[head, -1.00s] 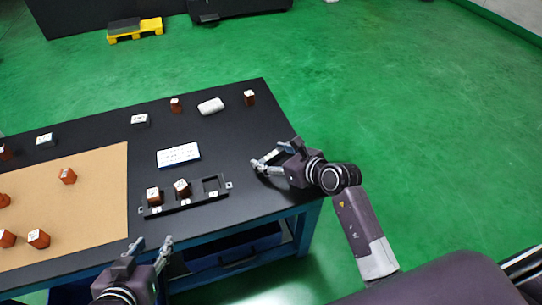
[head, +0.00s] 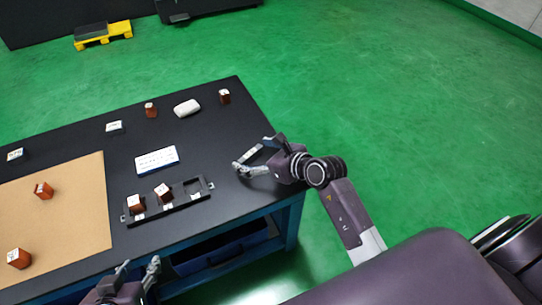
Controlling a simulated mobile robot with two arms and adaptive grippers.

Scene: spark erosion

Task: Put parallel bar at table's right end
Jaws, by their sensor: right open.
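I cannot tell for sure which thing is the parallel bar.
A black rack (head: 170,208) holds two copper-coloured blocks; its right slot is empty. A white card (head: 157,160), a white rounded object (head: 187,108) and copper-coloured blocks (head: 224,96) stand behind. A tan mat (head: 75,230) covers the left.

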